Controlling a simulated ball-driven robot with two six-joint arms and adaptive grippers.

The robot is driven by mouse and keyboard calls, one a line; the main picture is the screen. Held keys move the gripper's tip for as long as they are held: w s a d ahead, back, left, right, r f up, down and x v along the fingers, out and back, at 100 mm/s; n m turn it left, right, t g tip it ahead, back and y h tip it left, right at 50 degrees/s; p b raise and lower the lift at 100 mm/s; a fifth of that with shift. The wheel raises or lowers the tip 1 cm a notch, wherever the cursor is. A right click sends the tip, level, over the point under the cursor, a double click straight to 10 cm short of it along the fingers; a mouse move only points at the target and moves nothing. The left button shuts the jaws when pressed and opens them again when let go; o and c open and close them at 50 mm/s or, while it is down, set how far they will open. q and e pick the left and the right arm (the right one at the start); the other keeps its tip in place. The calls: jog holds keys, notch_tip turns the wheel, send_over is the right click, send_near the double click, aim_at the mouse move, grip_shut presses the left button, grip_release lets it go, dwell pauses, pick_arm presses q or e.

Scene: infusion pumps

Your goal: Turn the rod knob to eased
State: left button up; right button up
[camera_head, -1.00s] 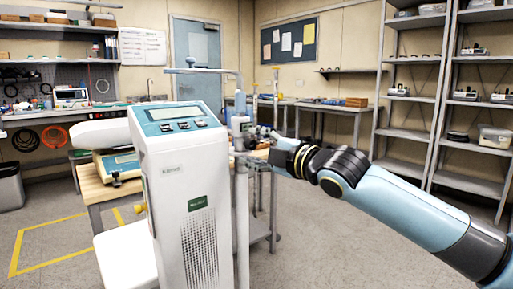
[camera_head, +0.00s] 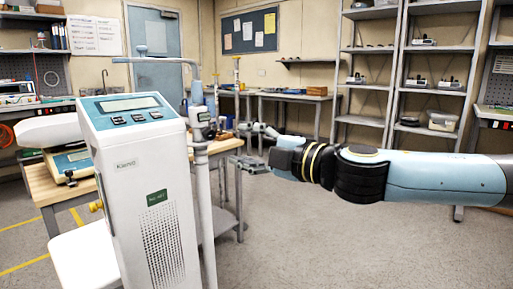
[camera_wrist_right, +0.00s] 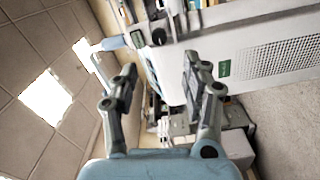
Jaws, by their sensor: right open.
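A thin upright rod (camera_head: 206,215) stands at the right side of the white infusion pump (camera_head: 150,200). A grey and dark fitting (camera_head: 200,120) sits on the rod beside the pump's top, with a blue-topped part (camera_head: 196,92) above it. In the right wrist view a small dark round knob (camera_wrist_right: 158,37) shows at the end of the rod fitting; its setting cannot be read. My right gripper (camera_head: 242,145) is open and empty, to the right of the rod and apart from it. Its spread fingers also show in the right wrist view (camera_wrist_right: 160,76). My left gripper is out of view.
A wooden bench (camera_head: 60,190) with a scale-like device (camera_head: 72,162) stands behind the pump at left. Shelves (camera_head: 405,95) stand at the back right. The floor (camera_head: 340,245) at right is clear.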

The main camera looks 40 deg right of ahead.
jog(key=shift+s, duration=1.05)
jog(key=shift+d, duration=0.1)
